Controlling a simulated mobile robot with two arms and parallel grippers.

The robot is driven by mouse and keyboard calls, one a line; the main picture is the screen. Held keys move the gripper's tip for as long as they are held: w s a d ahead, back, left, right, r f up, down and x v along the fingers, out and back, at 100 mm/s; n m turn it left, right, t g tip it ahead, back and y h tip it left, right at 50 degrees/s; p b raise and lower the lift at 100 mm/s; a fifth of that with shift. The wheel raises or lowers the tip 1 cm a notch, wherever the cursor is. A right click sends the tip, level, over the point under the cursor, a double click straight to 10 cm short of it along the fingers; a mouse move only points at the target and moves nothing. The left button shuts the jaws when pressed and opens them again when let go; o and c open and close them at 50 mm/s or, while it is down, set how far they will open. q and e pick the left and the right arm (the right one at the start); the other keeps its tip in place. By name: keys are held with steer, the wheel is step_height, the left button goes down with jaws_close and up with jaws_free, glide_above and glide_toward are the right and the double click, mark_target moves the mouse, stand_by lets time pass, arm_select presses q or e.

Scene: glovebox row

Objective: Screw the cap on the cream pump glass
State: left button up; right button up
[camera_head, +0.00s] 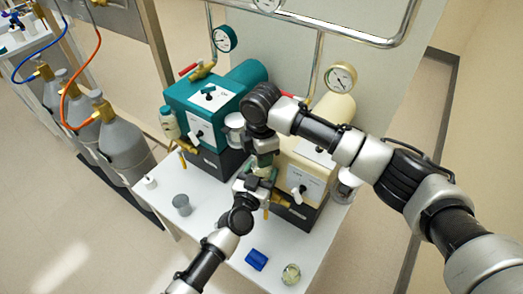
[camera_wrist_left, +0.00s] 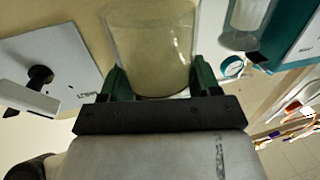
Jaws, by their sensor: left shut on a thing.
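The cream pump (camera_head: 300,168) stands on the white bench beside the teal pump. My left gripper (camera_head: 260,178) is in front of the cream pump's left side. It is shut on a clear glass (camera_wrist_left: 152,50), whose wall lies between its two green fingers in the left wrist view (camera_wrist_left: 160,85). In the head view the glass is mostly hidden by my grippers. My right gripper (camera_head: 265,152) reaches down from above, close over the left gripper and the glass. Its fingers are too small and covered to read. I cannot make out a cap there.
The teal pump (camera_head: 205,105) stands close on the left. A grey cup (camera_head: 182,205), a small white item (camera_head: 149,182), a blue block (camera_head: 256,260) and a round glass item (camera_head: 291,274) stand on the bench (camera_head: 215,228). Gauges and pipes rise behind the pumps.

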arm_select(q)
steer(key=shift+f, duration=0.1)
arm_select(e)
steer(key=shift+f, duration=0.6)
stand_by(0.3)
arm_select(q)
jaws_close()
arm_select(e)
steer(key=o, duration=0.9)
steer(key=shift+o, duration=0.2)
steer(key=shift+r, duration=0.1)
steer(key=shift+w+r, duration=0.1)
steer(key=shift+r, duration=0.4)
step_height(320, 180, up, 4)
steer(key=shift+d+f, duration=0.1)
steer(key=shift+f, duration=0.1)
steer(key=shift+c, duration=0.3)
